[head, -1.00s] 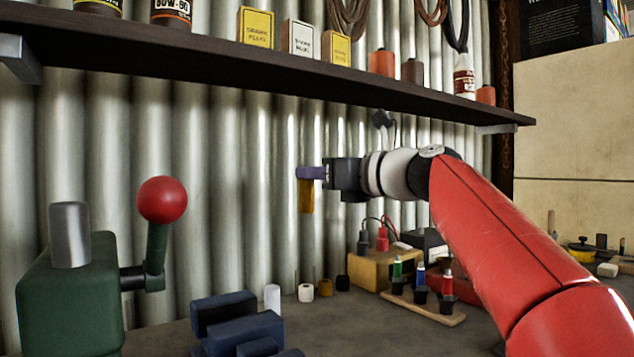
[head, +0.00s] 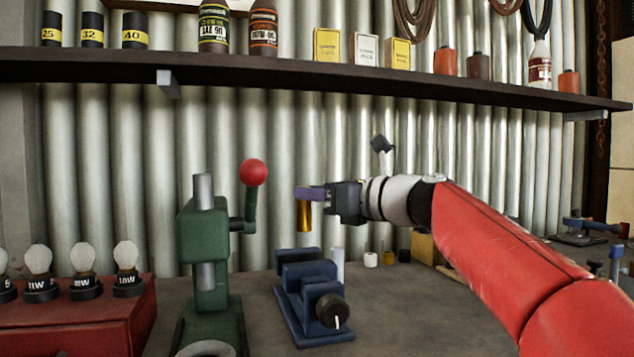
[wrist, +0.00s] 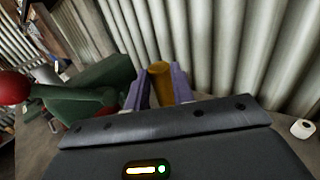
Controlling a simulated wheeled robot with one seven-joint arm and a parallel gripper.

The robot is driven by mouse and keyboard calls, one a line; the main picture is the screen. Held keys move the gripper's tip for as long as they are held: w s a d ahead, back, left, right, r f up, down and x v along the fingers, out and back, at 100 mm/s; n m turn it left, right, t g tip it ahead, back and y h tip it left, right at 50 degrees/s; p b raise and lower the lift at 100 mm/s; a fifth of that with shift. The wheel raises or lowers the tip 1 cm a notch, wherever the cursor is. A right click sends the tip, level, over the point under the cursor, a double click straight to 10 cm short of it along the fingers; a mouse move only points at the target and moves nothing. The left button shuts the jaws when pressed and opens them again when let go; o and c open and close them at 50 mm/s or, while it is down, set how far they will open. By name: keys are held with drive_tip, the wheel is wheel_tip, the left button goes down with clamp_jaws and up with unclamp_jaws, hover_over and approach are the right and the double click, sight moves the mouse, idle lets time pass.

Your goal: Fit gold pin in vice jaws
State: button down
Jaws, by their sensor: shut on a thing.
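The gold pin (head: 303,216) hangs upright below my gripper (head: 308,194), held in its purple fingertips above the bench. In the wrist view the gold pin (wrist: 161,82) sits between the two purple fingers (wrist: 160,92), which are shut on it. The blue vice (head: 312,296) stands on the bench below, with its jaws toward the back and a black round knob in front. The pin is in the air above the vice, apart from it. Whether anything lies between the jaws cannot be told.
A green press (head: 207,258) with a red ball (head: 253,172) on its lever stands left of the vice. A white cylinder (head: 338,263) stands behind the vice. A red box with bulbs (head: 90,318) is at the left. A dark shelf (head: 330,76) runs above.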

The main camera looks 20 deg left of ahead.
sight(310, 214)
drive_tip(key=shift+f+b, duration=0.6)
drive_tip(key=shift+f, duration=1.35)
drive_tip(key=shift+p, duration=0.35)
drive_tip(key=shift+f+b, duration=2.05)
drive_tip(key=shift+f, duration=0.55)
idle(0.6)
idle(0.3)
drive_tip(key=c, duration=0.7)
unclamp_jaws()
